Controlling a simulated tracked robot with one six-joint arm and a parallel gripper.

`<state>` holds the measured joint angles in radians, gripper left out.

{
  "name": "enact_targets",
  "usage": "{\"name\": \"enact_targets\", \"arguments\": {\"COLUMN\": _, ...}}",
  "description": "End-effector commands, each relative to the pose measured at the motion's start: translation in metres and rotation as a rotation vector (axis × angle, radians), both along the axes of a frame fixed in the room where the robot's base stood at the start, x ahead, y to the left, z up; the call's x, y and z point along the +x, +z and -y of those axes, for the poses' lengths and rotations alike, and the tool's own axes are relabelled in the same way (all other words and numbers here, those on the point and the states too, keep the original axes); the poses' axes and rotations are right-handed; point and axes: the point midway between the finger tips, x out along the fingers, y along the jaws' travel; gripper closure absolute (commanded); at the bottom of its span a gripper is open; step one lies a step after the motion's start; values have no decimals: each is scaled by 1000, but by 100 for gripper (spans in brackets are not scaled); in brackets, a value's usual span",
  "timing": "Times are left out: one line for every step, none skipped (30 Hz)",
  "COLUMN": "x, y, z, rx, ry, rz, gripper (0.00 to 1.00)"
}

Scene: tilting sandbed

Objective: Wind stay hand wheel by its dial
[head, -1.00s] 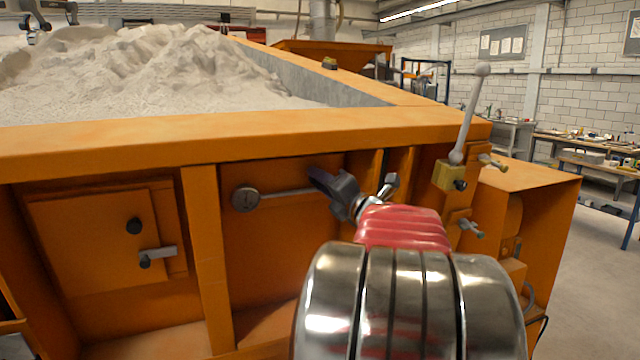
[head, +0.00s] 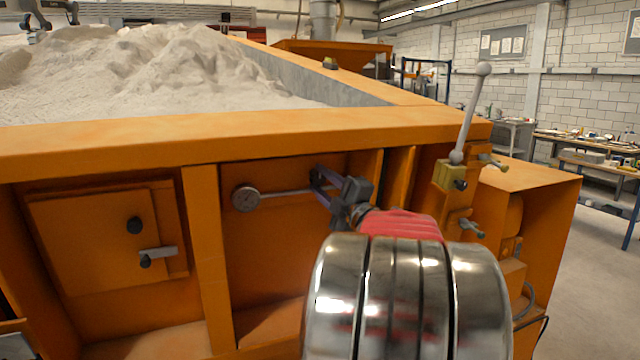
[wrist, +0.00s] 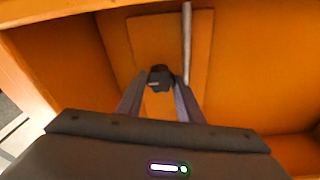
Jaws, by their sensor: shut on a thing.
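The round grey dial (head: 246,198) faces me on the orange side panel in the head view, its reading too small to tell. A thin grey rod (head: 285,193) runs right from it to my gripper (head: 322,187). In the wrist view the rod (wrist: 187,40) runs upward beside the fingertips, and the dial is out of frame. My gripper (wrist: 160,82) is shut on a small dark part (wrist: 160,74), seemingly the stay hand wheel. My fingers hide most of it, so its shape and turn cannot be told.
An orange frame post (head: 205,255) stands left of the dial, and a hatch with a latch (head: 158,253) lies beyond it. The orange sandbed rim (head: 240,137) runs above my gripper. A ball-topped lever (head: 468,120) and small handles (head: 472,228) are to the right.

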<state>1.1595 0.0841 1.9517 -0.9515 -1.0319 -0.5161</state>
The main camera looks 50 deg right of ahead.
Motion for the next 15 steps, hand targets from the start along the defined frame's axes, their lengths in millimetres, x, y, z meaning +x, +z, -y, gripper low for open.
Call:
{"name": "enact_targets", "arguments": {"x": 0, "y": -1, "z": 1, "rx": 12, "ry": 0, "rz": 5, "gripper": 89}}
{"name": "enact_targets", "arguments": {"x": 0, "y": -1, "z": 1, "rx": 18, "ry": 1, "rz": 8, "gripper": 89}}
{"name": "enact_targets", "arguments": {"x": 0, "y": -2, "z": 1, "rx": 24, "ry": 2, "rz": 10, "gripper": 89}}
{"name": "enact_targets", "arguments": {"x": 0, "y": -2, "z": 1, "rx": 27, "ry": 3, "rz": 13, "gripper": 89}}
{"name": "enact_targets", "arguments": {"x": 0, "y": -2, "z": 1, "rx": 29, "ry": 3, "rz": 13, "gripper": 89}}
{"name": "enact_targets", "arguments": {"x": 0, "y": -2, "z": 1, "rx": 32, "ry": 4, "rz": 15, "gripper": 89}}
{"name": "enact_targets", "arguments": {"x": 0, "y": -2, "z": 1, "rx": 33, "ry": 3, "rz": 16, "gripper": 89}}
{"name": "enact_targets", "arguments": {"x": 0, "y": -2, "z": 1, "rx": 34, "ry": 3, "rz": 16, "gripper": 89}}
{"name": "enact_targets", "arguments": {"x": 0, "y": -2, "z": 1, "rx": 34, "ry": 3, "rz": 16, "gripper": 89}}
{"name": "enact_targets", "arguments": {"x": 0, "y": -2, "z": 1, "rx": 34, "ry": 4, "rz": 15, "gripper": 89}}
{"name": "enact_targets", "arguments": {"x": 0, "y": -2, "z": 1, "rx": 34, "ry": 4, "rz": 15, "gripper": 89}}
{"name": "enact_targets", "arguments": {"x": 0, "y": -3, "z": 1, "rx": 34, "ry": 3, "rz": 15, "gripper": 89}}
{"name": "enact_targets", "arguments": {"x": 0, "y": -3, "z": 2, "rx": 34, "ry": 3, "rz": 15, "gripper": 89}}
{"name": "enact_targets", "arguments": {"x": 0, "y": -3, "z": 2, "rx": 34, "ry": 3, "rz": 15, "gripper": 89}}
{"name": "enact_targets", "arguments": {"x": 0, "y": -3, "z": 2, "rx": 35, "ry": 3, "rz": 14, "gripper": 89}}
